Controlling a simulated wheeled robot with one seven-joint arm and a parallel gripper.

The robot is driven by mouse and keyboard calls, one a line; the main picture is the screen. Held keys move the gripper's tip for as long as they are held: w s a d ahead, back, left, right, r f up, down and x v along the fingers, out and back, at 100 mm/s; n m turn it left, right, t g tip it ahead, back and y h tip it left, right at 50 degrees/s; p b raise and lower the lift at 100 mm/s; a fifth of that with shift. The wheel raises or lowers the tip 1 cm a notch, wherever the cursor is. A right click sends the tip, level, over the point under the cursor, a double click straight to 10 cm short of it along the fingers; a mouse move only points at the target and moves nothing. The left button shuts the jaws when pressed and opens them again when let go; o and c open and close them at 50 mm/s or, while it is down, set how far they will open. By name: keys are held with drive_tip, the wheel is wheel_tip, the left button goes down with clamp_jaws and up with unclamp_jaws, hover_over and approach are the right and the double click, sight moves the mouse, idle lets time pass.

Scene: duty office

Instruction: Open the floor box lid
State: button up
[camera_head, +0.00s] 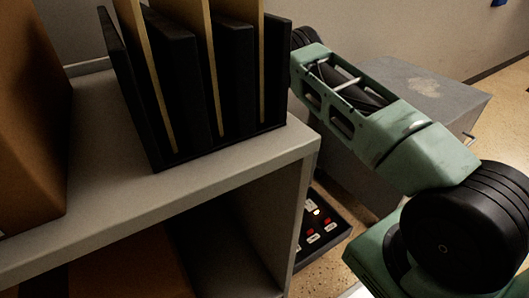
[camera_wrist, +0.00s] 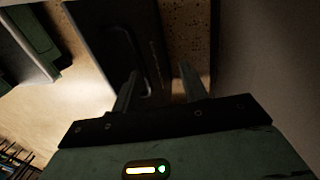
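In the head view, a low black box with red and white parts (camera_head: 322,225) is on the speckled floor beside the shelf, partly hidden by it; it may be the floor box. In the wrist view, a dark flat panel (camera_wrist: 97,45) with a rounded outline on its face fills the upper middle. I cannot tell for sure whether it is the lid. My gripper (camera_wrist: 156,88) is open, its two fingers apart. The left finger overlaps the panel and the right one shows beyond its right edge; contact cannot be told. The head view hides my gripper behind the file rack.
A grey shelf unit (camera_head: 225,165) stands close on the left, bearing a black file rack (camera_head: 190,85) and a brown box (camera_head: 28,120). A grey cabinet (camera_head: 425,85) stands behind my arm. Bare speckled floor (camera_head: 505,95) shows at the right.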

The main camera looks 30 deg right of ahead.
drive_tip(key=f, duration=0.1)
drive_tip(key=s+f, duration=0.1)
drive_tip(key=shift+s+a+f, duration=0.15)
drive_tip(key=shift+s+f, duration=0.1)
drive_tip(key=shift+f, duration=0.15)
drive_tip(key=w+r+p, duration=0.2)
drive_tip(key=r+p, duration=0.1)
drive_tip(key=r, duration=0.7)
drive_tip(key=w+r+p, duration=0.2)
drive_tip(key=r+p, duration=0.1)
drive_tip(key=r, duration=0.7)
drive_tip(key=shift+w+p, duration=0.3)
drive_tip(key=shift+p, duration=0.1)
drive_tip(key=shift+f, duration=0.1)
